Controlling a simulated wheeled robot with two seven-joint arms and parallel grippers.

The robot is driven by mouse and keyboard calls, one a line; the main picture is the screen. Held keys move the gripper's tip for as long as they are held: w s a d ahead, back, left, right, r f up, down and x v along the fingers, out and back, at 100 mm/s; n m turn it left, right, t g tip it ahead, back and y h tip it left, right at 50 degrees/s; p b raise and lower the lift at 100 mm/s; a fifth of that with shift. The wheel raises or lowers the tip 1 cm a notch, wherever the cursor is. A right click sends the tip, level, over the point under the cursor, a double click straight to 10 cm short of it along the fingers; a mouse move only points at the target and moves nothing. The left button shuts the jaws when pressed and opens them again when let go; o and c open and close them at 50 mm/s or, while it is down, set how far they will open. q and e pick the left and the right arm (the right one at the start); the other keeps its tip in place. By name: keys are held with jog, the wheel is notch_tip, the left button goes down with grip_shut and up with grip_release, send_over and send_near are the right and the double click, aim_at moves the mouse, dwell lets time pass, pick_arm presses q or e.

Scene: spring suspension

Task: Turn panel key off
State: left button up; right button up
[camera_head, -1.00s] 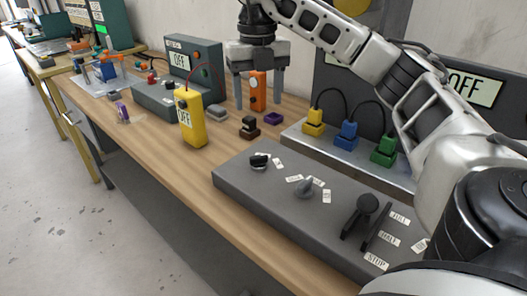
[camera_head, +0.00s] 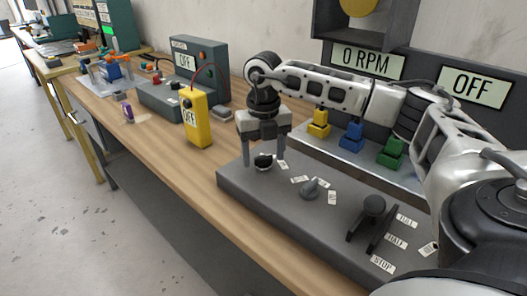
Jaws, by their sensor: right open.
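The grey sloped control panel (camera_head: 245,193) lies on the bench. A black round knob or key (camera_head: 263,163) sits at its far left end, with small white labels beside it that are too small to read. My right gripper (camera_head: 265,165) points down over this end of the panel. Its two fingers are apart, one on each side of the black key. I cannot tell whether they touch it. A grey pointer knob (camera_head: 310,189) sits in the panel's middle. My left gripper is out of view.
A black lever (camera_head: 370,215) with FULL, HALF and STOP labels stands at the near right. Yellow (camera_head: 319,121), blue (camera_head: 352,135) and green (camera_head: 391,152) plugs stand behind the panel. Displays read 0 RPM (camera_head: 367,62) and OFF (camera_head: 474,87). A yellow meter (camera_head: 196,120) stands left.

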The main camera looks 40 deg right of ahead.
jog(key=c, duration=1)
jog(key=n, duration=0.5)
jog(key=shift+n, duration=0.4)
jog(key=n, duration=0.5)
jog(key=shift+r+n+p, duration=0.1)
jog(key=shift+n+p, duration=0.25)
jog(key=shift+n, duration=0.35)
jog(key=o, duration=1)
